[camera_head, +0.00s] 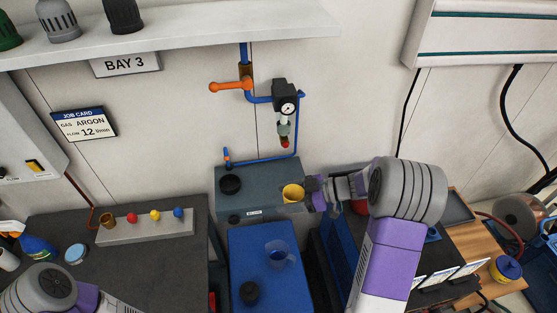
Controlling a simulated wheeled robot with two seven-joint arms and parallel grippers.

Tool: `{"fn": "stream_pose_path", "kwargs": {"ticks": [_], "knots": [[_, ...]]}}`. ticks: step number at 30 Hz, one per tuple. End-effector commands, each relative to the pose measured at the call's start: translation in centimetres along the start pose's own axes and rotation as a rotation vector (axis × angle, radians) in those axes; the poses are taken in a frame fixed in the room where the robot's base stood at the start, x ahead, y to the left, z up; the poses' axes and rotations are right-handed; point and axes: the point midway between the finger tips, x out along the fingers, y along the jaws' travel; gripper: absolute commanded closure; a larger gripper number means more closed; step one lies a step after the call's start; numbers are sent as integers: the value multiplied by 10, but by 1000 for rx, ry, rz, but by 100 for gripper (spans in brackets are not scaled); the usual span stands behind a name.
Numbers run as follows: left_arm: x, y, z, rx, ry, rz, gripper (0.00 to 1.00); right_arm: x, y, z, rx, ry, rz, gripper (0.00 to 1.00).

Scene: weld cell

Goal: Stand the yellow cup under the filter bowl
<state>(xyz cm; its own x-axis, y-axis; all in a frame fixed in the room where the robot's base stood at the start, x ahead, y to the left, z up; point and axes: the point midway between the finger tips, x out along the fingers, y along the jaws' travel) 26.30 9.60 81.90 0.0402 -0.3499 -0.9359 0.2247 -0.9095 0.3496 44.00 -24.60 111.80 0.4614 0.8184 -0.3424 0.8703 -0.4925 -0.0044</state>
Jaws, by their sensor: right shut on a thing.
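The yellow cup (292,193) is at the right part of the grey box top, with its open mouth showing. My right gripper (310,193) is shut on the cup from its right side. I cannot tell whether the cup touches the surface below. The filter bowl (284,132) hangs under the black regulator with its gauge (286,102) on the wall, above and behind the cup; its lower tip is red. My left arm shows at the bottom left, but its gripper is out of view.
A grey box (262,178) with a black cap stands against the wall. A blue surface (262,240) in front holds a clear jug (280,254) and a black knob. An orange-handled valve (232,86) and blue pipe are on the wall. A dark bench (150,265) is at left.

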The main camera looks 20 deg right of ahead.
Motion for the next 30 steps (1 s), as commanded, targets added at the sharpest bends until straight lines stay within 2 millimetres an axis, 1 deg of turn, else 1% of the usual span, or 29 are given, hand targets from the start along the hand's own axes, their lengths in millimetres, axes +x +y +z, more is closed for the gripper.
{"fn": "stream_pose_path", "kwargs": {"ticks": [1, 2, 5, 18, 24, 30], "knots": [[-4, 1, 1, -1, -1, 0, 57, -6, -3, 0, -5, 0, -14, 62], [-4, 1, 1, -1, -1, 0, 57, -7, -3, 1, -8, 0, -21, 62], [-5, 1, 1, -1, -2, 0, 57, -7, 3, 2, -15, -1, -34, 62], [-6, 2, 1, -1, -2, 0, 57, 16, 89, -5, -16, -3, -32, 62], [-7, 2, 1, -1, -1, 0, 57, 24, 123, -8, -17, -2, -32, 62], [-9, 3, 1, -1, -1, 0, 57, 31, 153, -11, -17, -1, -31, 62]]}}
